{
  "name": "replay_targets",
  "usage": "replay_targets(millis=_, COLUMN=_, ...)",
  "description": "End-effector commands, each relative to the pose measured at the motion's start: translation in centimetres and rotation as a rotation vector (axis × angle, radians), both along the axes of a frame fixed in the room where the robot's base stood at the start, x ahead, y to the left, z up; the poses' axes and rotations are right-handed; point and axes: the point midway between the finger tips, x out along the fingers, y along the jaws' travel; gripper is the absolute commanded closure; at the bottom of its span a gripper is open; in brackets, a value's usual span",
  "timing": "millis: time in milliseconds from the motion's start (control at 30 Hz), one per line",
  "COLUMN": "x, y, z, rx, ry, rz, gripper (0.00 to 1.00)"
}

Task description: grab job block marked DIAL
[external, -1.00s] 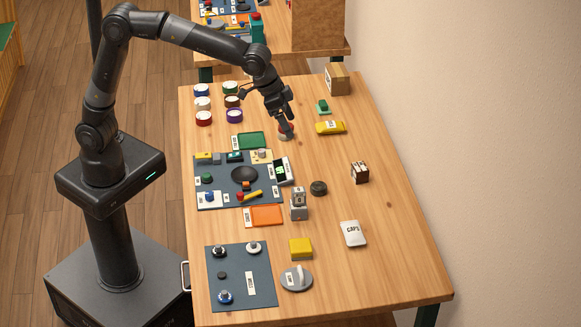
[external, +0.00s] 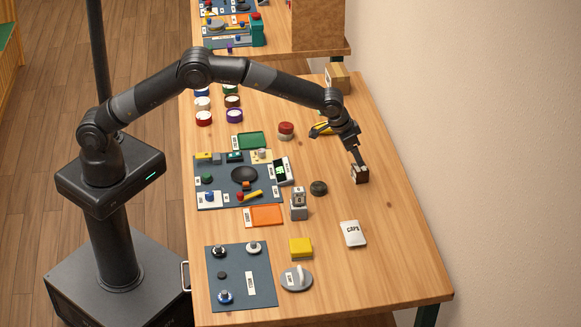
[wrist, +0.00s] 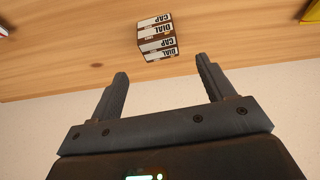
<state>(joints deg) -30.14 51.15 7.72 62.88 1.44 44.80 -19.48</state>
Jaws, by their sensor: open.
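A small brown-and-white block or block stack (external: 360,175) stands on the right part of the table. In the wrist view it (wrist: 157,38) shows bands lettered DIAL and CAP; I cannot tell whether it is one piece or several. My gripper (external: 357,160) is right above it in the external view, pointing down. In the wrist view my gripper (wrist: 160,67) is open and empty, and the block lies just beyond the fingertips, between their lines. Part of the block is hidden by the fingers in the external view.
A dark round puck (external: 318,188) lies left of the block. A white CAPS packet (external: 354,234) lies nearer the front. A yellow piece (external: 321,129) and a red-topped button (external: 286,129) lie farther back. The table right of the block is clear up to the wall.

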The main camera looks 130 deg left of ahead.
Motion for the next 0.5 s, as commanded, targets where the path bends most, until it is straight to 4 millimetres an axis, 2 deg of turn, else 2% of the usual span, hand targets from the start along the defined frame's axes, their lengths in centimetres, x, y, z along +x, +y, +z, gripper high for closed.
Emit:
replay_targets(millis=100, x=0.4, y=0.5, z=-1.7, rx=0.0, ry=0.001, rz=0.0, gripper=0.25)
replay_targets(millis=367, x=0.8, y=1.1, z=-3.7, rx=-0.001, ry=0.002, rz=0.0, gripper=0.25)
replay_targets(millis=500, x=1.1, y=1.6, z=-5.9, rx=-0.002, ry=0.003, rz=0.0, gripper=0.25)
